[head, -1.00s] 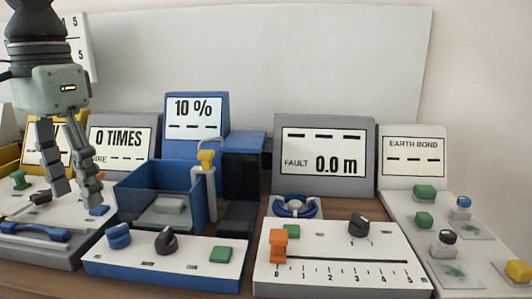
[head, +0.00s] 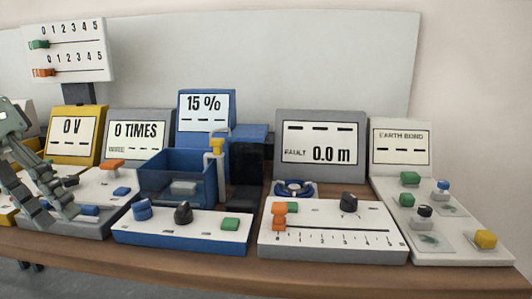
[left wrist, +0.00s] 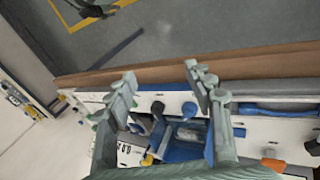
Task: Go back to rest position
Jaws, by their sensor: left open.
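My left gripper (head: 58,218) is at the left edge of the head view, in front of and partly over the grey and white panel under the "0 TIMES" display (head: 138,138). Its fingers are apart with nothing between them. In the left wrist view its two fingers (left wrist: 160,82) also stand apart and empty, with the blue station and table edge visible beyond them. My right gripper does not show in either view.
The wooden table (head: 300,275) holds a row of test stations. A blue open box (head: 170,165) stands beside a "15 %" display (head: 206,112). A slider panel (head: 330,240) and an "EARTH BOND" panel (head: 462,245) stand to the right. The front strip of table is clear.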

